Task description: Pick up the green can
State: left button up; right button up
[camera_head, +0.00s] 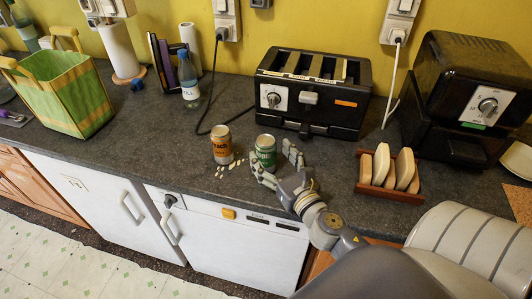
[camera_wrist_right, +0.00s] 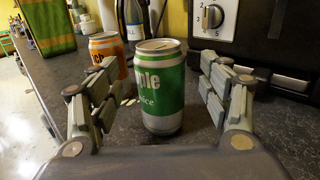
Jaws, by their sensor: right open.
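The green can (camera_head: 265,152) stands upright on the dark worktop, in front of the toaster. In the right wrist view the green can (camera_wrist_right: 161,88) stands between the two fingers, with a gap on each side. My right gripper (camera_head: 277,163) is open around the can, one finger on each side of it. In the wrist view the right gripper (camera_wrist_right: 155,100) shows both fingers spread, with nothing held. My left gripper is not in view.
An orange can (camera_head: 222,145) stands just left of the green can, with small pale bits beside it. The black toaster (camera_head: 311,92) stands behind. A wooden rack (camera_head: 391,176) holding pale slices is to the right. A bottle (camera_head: 188,80) and green bag (camera_head: 62,90) are further left.

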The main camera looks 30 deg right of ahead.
aim_at(271, 156)
jog(key=w, duration=0.3)
jog(key=shift+w+d+p, duration=0.2)
jog(key=shift+p, duration=0.2)
jog(key=shift+w+f, duration=0.1)
jog(key=shift+w, duration=0.05)
jog(key=shift+c, duration=0.2)
jog(key=c, duration=1.3)
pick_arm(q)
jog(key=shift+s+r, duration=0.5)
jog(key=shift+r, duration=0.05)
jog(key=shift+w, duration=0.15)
